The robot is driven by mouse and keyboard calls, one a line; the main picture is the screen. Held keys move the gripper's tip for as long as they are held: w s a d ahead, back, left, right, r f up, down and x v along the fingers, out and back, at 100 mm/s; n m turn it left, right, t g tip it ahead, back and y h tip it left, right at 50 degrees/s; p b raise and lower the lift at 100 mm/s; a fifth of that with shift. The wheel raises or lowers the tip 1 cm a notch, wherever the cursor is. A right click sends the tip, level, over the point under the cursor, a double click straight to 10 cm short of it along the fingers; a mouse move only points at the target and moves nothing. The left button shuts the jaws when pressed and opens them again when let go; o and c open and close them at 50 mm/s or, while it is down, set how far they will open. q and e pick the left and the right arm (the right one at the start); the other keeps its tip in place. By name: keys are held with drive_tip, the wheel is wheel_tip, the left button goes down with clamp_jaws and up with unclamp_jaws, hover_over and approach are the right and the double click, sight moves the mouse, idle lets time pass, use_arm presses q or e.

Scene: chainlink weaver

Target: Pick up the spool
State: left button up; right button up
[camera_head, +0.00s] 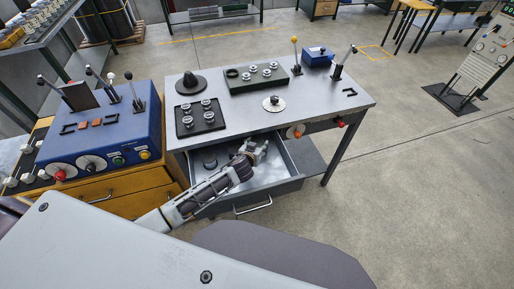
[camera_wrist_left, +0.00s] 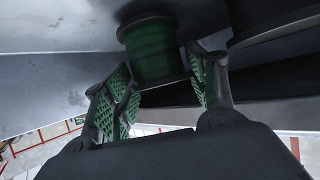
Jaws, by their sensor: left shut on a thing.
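The spool (camera_wrist_left: 153,52), wound in dark green with dark flanges, is in the left wrist view between the fingertips. My left gripper (camera_wrist_left: 162,80) is shut on it, with green ribbed pads on either side. In the head view my left gripper (camera_head: 254,151) reaches into the open drawer (camera_head: 285,186) below the grey worktable (camera_head: 225,100). The spool cannot be made out there, and I cannot tell whether it touches the drawer. My right gripper is not in view.
A dark round object (camera_head: 209,159) lies at the drawer's left. A blue control box (camera_head: 100,135) stands to the left.

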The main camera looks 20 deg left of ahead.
use_arm(q)
drive_tip(key=shift+s+f+b, duration=0.1)
drive_tip(key=shift+s+b, duration=0.25)
drive_tip(key=shift+s, duration=1.55)
wheel_tip(320, 180, up, 14)
